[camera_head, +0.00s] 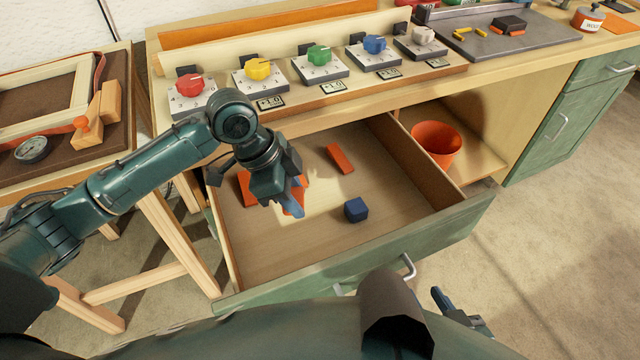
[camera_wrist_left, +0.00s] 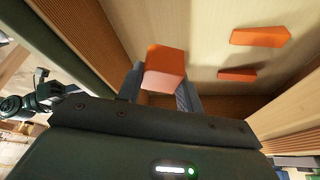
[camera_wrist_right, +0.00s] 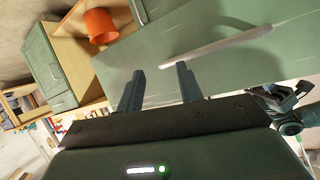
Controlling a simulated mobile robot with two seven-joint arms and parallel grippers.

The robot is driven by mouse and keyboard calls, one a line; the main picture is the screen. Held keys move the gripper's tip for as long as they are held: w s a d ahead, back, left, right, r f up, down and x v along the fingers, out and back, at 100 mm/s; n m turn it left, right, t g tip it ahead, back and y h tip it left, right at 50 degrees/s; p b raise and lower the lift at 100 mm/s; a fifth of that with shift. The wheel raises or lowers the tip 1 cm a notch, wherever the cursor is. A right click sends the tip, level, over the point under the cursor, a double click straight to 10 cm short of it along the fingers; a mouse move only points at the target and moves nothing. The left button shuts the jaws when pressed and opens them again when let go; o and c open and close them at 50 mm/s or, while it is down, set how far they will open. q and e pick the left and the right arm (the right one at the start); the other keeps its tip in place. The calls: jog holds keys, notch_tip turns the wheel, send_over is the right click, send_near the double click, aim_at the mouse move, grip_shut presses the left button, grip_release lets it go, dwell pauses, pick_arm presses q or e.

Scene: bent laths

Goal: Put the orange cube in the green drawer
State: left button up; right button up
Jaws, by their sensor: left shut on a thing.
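The green drawer (camera_head: 455,232) is pulled open, with its wooden inside showing. My left gripper (camera_head: 290,205) is over the left part of the drawer, pointing down. It is shut on the orange cube (camera_wrist_left: 165,62), which sits between its fingers in the left wrist view. In the head view the cube is mostly hidden by the gripper, and its height above the drawer floor is hard to tell. My right gripper (camera_wrist_right: 159,85) is open and empty, in front of the drawer front; its bar handle (camera_wrist_right: 215,47) shows just beyond the fingers.
In the drawer lie a blue cube (camera_head: 356,209), an orange block (camera_head: 340,158) and another orange piece (camera_head: 246,188) beside my left gripper. An orange bin (camera_head: 436,143) stands on the shelf to the right. A row of coloured knobs (camera_head: 319,56) lines the worktop above.

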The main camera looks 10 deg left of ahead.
aim_at(305, 237)
pick_arm(q)
jog(key=shift+w+f+b, duration=0.1)
jog(key=shift+f+b, duration=0.2)
jog(key=shift+f, duration=0.65)
notch_tip(305, 237, down, 9)
jog(key=shift+f+b, duration=0.1)
jog(key=shift+b, duration=0.7)
pick_arm(e)
jog(key=shift+s+d+t, duration=0.1)
jog(key=shift+d+t, duration=0.3)
jog(key=shift+r, duration=0.1)
pick_arm(q)
jog(key=o, duration=1)
jog(key=shift+f, duration=0.1)
pick_arm(e)
jog(key=shift+f, duration=0.2)
